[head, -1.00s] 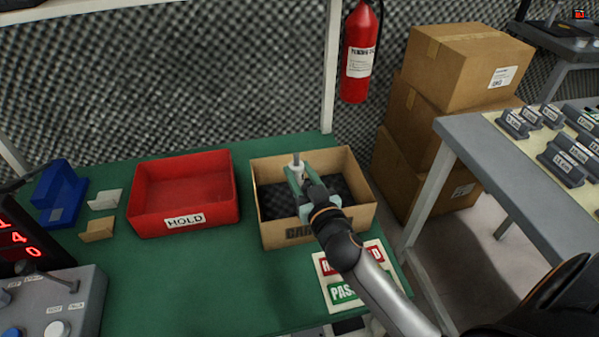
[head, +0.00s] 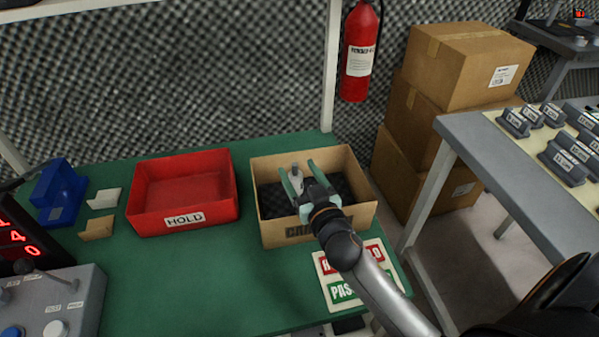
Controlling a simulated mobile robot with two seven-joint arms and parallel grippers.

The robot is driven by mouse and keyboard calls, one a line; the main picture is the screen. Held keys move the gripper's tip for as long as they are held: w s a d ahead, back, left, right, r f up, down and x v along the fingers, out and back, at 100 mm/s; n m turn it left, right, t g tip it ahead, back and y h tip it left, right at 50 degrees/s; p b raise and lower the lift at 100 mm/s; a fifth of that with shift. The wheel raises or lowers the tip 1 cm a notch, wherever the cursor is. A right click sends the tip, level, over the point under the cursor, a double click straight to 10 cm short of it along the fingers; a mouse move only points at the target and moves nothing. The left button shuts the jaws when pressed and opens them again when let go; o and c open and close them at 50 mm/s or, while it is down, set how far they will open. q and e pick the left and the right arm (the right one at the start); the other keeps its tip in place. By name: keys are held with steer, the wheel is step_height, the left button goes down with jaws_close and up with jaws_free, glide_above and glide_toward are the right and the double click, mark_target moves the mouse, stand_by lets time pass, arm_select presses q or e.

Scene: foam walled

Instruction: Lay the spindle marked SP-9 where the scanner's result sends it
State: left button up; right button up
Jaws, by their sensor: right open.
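My right gripper (head: 303,180) is open, its two pale green fingers spread low over the cardboard carton (head: 290,233). A light grey spindle (head: 296,172) shows between the fingers, inside the carton's outline. I cannot read a mark on it, nor tell whether it rests fully on the dark foam lining. The red bin (head: 147,222) labelled HOLD stands empty to the left of the carton. A display (head: 20,240) with red digits is cut off at the left edge. My left gripper is not in view.
A card with a red panel and a green PASS panel (head: 345,290) lies in front of the carton. A grey control box (head: 85,305) and blue holder (head: 58,190) are at left. A grey table (head: 480,160) holds several labelled blocks. The green bench's front middle is clear.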

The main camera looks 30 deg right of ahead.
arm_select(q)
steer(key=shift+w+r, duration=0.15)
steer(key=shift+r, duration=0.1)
arm_select(e)
steer(key=shift+r, duration=0.15)
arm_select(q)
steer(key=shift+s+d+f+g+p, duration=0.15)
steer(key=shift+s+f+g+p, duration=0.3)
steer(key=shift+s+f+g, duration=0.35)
arm_select(e)
steer(key=s+r, duration=0.1)
steer(key=s, duration=0.6)
steer(key=shift+s+a, duration=0.25)
steer(key=shift+a, duration=0.2)
steer(key=shift+r, duration=0.15)
